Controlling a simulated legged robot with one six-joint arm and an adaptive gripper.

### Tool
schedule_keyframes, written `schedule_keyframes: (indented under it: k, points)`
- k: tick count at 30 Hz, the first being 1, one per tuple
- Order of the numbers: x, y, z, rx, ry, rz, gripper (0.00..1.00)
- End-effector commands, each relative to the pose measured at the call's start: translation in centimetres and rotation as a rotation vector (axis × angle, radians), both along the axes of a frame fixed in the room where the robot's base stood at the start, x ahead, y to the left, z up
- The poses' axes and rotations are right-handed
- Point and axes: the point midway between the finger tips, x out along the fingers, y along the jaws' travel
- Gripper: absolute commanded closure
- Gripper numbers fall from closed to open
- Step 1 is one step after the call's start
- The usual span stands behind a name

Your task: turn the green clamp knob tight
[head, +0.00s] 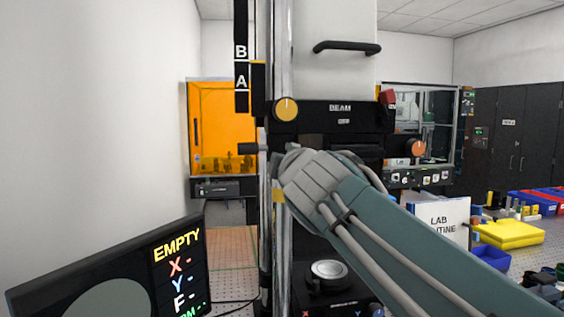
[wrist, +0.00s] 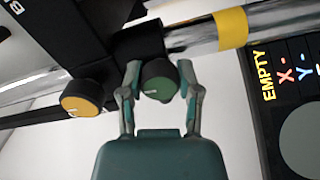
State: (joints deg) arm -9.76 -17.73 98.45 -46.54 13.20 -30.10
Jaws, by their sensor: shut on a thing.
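The green clamp knob (wrist: 158,82) shows in the wrist view, on a black clamp block (wrist: 138,40) that sits around a bright metal column (wrist: 190,38). It is a dark green round knob with a pale pointer line. My gripper (wrist: 160,80) has one finger on each side of the knob and is shut on it. In the head view the knob and my gripper's fingers are hidden behind my own arm at the column.
A yellow knob (head: 285,109) is on the column above, and it also shows in the wrist view (wrist: 82,98). A yellow band (wrist: 231,28) marks the column. A display reading EMPTY (head: 178,245) stands at the left. An orange knob (head: 418,147) is at the right.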

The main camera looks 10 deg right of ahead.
Motion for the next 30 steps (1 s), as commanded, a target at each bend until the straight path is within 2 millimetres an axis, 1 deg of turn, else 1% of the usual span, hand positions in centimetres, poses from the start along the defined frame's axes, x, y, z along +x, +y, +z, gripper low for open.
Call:
schedule_keyframes:
  k: [1, 15, 16, 18, 30]
  points:
    - [0.10, 0.11, -0.23, -0.007, 0.005, 0.002, 1.00]
    - [0.14, 0.10, -0.35, -0.020, 0.007, 0.002, 1.00]
    - [0.14, 0.10, -0.36, -0.020, 0.007, 0.002, 0.47]
    - [0.13, 0.09, -0.34, -0.019, 0.007, 0.001, 0.21]
    - [-0.06, 0.02, -0.13, -0.019, 0.003, 0.000, 0.21]
